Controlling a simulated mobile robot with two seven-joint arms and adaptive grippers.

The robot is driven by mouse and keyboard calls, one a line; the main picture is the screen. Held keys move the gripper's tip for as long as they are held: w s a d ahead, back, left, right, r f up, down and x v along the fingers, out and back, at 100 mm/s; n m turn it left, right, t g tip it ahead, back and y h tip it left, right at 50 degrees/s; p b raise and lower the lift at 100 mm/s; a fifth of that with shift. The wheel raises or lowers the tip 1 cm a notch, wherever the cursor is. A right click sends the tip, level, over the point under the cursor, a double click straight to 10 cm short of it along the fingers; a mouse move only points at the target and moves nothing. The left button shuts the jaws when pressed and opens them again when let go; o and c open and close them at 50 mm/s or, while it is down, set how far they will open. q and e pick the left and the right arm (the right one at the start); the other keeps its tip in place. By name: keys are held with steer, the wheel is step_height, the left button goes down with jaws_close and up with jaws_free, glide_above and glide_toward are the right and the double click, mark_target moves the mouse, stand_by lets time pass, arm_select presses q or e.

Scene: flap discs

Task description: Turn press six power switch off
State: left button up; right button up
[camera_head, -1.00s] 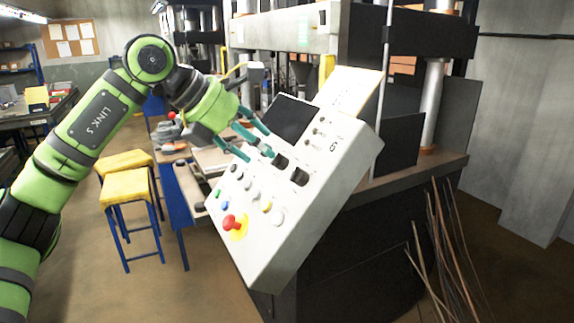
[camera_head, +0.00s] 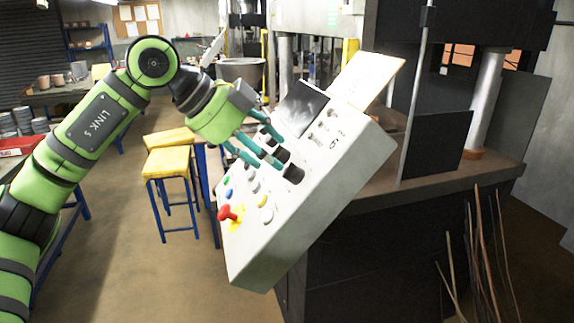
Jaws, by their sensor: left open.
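The control panel (camera_head: 320,205) is a tilted pale box marked with a 6, in the middle of the head view. It carries a dark screen (camera_head: 300,108), a red emergency knob (camera_head: 230,213), several coloured buttons and two dark rotary switches near its middle. The lower dark switch (camera_head: 293,174) shows clearly; the upper one (camera_head: 281,154) is partly behind my fingers. My left gripper (camera_head: 278,153) is open, with its teal fingertips over the panel face beside these switches. I cannot tell whether they touch. Which control is the power switch is not readable. My right gripper is out of view.
The black press (camera_head: 430,215) stands behind and right of the panel, with a sheet (camera_head: 367,78) at the panel's top. A yellow-topped stool (camera_head: 168,163) stands left of it. Thin rods (camera_head: 483,250) lean at right. Floor is clear at lower left.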

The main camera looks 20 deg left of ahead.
mark_target(286, 169)
arm_select(q)
steer(key=p+x, duration=0.1)
steer(key=x, duration=0.4)
steer(key=shift+p, duration=0.4)
steer(key=shift+w+d+f, duration=0.15)
steer(key=shift+d+f, duration=0.15)
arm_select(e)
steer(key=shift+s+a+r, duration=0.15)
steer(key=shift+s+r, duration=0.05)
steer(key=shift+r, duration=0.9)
